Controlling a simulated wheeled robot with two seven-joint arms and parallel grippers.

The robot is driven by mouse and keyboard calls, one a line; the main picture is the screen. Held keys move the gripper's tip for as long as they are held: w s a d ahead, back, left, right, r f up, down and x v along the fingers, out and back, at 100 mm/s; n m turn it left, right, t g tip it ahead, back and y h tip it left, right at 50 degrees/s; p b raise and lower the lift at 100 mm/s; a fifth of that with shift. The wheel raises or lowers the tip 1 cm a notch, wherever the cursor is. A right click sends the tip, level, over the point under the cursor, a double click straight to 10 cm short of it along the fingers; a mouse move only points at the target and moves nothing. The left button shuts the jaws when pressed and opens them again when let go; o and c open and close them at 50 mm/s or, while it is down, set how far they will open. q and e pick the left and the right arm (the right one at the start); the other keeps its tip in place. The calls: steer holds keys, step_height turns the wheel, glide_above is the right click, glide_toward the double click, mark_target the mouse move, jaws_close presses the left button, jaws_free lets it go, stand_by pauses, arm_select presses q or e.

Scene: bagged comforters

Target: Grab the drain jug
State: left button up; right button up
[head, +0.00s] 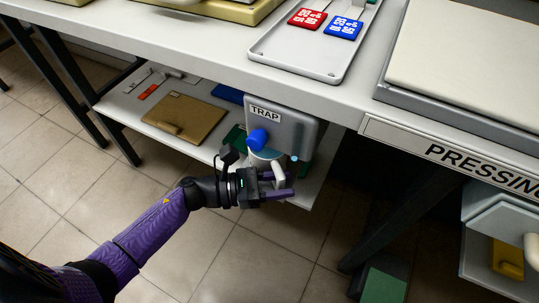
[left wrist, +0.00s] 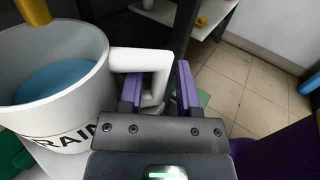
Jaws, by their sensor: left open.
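The drain jug is a white cup with blue liquid inside and dark lettering on its side; it fills the left of the left wrist view (left wrist: 62,108). In the head view it is mostly hidden under the grey TRAP box (head: 300,128), and its white handle (head: 279,177) shows. My left gripper (head: 285,184) is open at the handle. In the left wrist view its purple fingers (left wrist: 158,82) stand on either side of the white handle (left wrist: 150,60), with visible room beside the right finger. My right gripper is not in view.
A blue knob (head: 258,139) sticks out from the TRAP box. A yellow spout (left wrist: 33,10) hangs over the jug's mouth. The lower shelf (head: 125,105) holds a brown board (head: 184,117). The tabletop edge is above my gripper; tiled floor (head: 235,262) lies open in front.

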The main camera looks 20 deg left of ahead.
arm_select(q)
jaws_close()
stand_by(1.3)
